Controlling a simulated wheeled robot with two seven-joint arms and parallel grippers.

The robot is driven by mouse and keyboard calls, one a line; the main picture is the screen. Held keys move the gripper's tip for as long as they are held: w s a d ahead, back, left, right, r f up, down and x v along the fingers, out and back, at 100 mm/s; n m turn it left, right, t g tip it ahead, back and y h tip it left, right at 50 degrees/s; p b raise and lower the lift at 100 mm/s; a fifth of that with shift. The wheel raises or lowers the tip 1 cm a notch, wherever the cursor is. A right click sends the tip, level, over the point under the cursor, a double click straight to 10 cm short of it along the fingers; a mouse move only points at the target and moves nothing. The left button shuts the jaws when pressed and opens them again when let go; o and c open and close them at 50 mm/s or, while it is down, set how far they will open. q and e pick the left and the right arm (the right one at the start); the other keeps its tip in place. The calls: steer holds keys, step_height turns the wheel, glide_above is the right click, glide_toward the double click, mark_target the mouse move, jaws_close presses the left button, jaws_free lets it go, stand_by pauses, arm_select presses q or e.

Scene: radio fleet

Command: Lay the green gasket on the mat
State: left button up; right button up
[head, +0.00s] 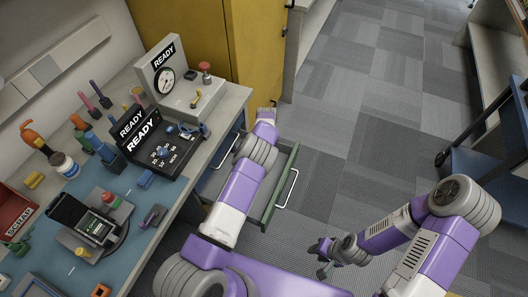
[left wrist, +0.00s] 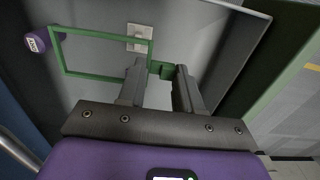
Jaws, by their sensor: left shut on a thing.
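The green gasket (left wrist: 105,77) is a thin rectangular frame with a small tab, seen in the left wrist view. My left gripper (left wrist: 162,70) is shut on that tab, and the frame sticks out to the left of the fingers over the grey inside of a drawer. In the head view my left arm reaches over the open drawers, and its fingers and the gasket are hidden. The blue mat (head: 85,184) lies on the bench at left. My right gripper (head: 322,258) hangs over the floor, away from the bench; its finger gap is too small to tell.
An open drawer with a green edge (head: 272,205) juts from the bench. A purple cylinder (left wrist: 38,41) and a pale plate (left wrist: 140,38) are in the drawer. A radio on a stand (head: 98,228), a black READY box (head: 150,148) and several tools crowd the bench. A blue cart (head: 490,165) stands right.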

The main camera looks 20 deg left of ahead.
stand_by(0.4)
arm_select(q)
steer(key=shift+r+p, duration=0.6)
steer(key=shift+r, duration=1.4)
